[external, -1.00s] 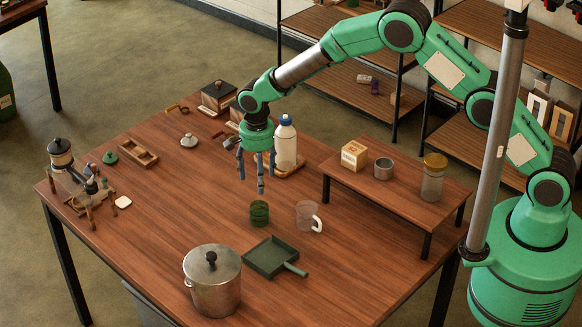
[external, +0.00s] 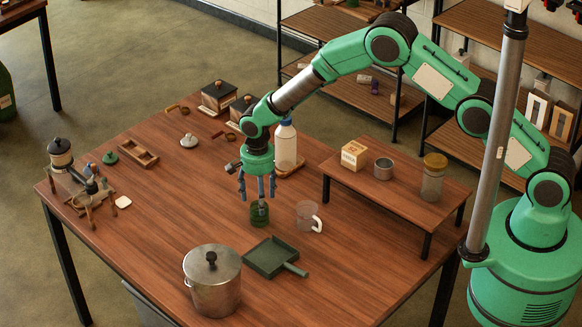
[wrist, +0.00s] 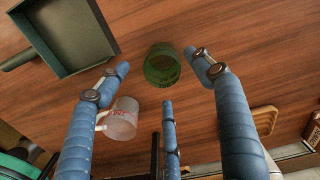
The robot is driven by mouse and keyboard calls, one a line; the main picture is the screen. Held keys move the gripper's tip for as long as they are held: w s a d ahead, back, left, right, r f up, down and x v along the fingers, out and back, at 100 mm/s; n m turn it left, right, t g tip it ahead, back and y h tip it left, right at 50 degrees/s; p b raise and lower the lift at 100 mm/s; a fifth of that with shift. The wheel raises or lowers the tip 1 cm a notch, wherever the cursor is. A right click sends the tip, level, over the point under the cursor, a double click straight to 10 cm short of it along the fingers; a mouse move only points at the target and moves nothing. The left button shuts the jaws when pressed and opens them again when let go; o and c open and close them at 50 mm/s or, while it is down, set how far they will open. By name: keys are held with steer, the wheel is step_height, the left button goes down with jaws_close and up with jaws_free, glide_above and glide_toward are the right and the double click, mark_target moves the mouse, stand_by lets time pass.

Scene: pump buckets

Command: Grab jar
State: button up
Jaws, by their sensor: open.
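A small green glass jar (external: 257,220) stands upright on the wooden table, and it also shows in the wrist view (wrist: 161,66). My gripper (external: 257,199) points down just above it with its three blue fingers spread. In the wrist view the fingers (wrist: 158,78) reach towards the jar from both sides and below, and nothing is held. One finger overlaps the jar in the external view; contact cannot be told. Another clear jar with a yellowish lid (external: 432,182) stands on the raised wooden shelf to the right.
A clear mug (external: 307,216) stands close to the right of the green jar. A white bottle (external: 286,150) stands behind my gripper. The table left of the jar is clear.

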steer(key=shift+f, duration=0.1)
stand_by(0.3)
steer(key=shift+w+f, duration=0.15)
steer(key=shift+f, duration=2.45)
steer(key=shift+a, duration=0.1)
steer(key=c, duration=1.3)
steer(key=shift+c, duration=0.2)
steer(key=shift+r, duration=0.1)
step_height(320, 180, up, 10)
